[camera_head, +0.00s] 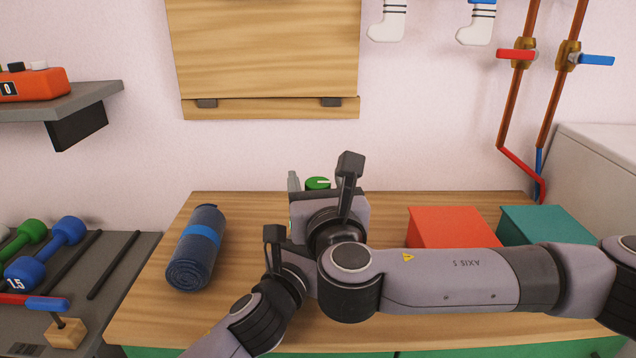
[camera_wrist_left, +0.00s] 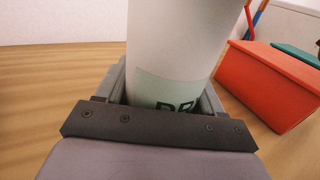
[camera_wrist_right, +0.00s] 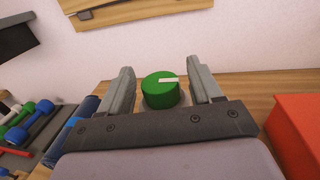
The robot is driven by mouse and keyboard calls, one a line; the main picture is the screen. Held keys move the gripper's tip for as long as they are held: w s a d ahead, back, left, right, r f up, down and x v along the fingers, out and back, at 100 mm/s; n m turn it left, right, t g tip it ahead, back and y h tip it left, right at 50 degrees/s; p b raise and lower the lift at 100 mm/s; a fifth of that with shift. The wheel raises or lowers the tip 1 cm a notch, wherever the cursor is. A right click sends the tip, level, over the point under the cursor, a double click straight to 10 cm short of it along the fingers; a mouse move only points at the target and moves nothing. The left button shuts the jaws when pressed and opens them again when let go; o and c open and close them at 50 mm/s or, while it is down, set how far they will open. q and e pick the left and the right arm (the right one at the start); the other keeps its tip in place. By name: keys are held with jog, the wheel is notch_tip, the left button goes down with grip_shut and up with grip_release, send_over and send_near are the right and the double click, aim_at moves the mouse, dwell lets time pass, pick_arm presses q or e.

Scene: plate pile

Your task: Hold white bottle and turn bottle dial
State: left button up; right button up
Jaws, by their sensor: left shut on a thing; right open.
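The white bottle (camera_wrist_left: 178,40) stands on the wooden table, with a pale green label and dark letters near its lower part. My left gripper (camera_wrist_left: 168,92) is shut on the bottle low on its body. In the head view the bottle is mostly hidden behind my arms. The green dial (camera_head: 318,183) with a white mark is on top of the bottle. It also shows in the right wrist view (camera_wrist_right: 161,90). My right gripper (camera_wrist_right: 160,85) is open, with one finger on each side of the dial and visible gaps on both sides.
A rolled blue towel (camera_head: 196,250) lies on the table (camera_head: 150,300) at left. A red box (camera_head: 450,226) and a teal box (camera_head: 543,226) stand at right. Dumbbells (camera_head: 65,231) lie on a grey rack further left. Red and blue valve handles are on the wall pipes.

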jog(key=c, duration=1)
jog(key=shift+o, duration=0.2)
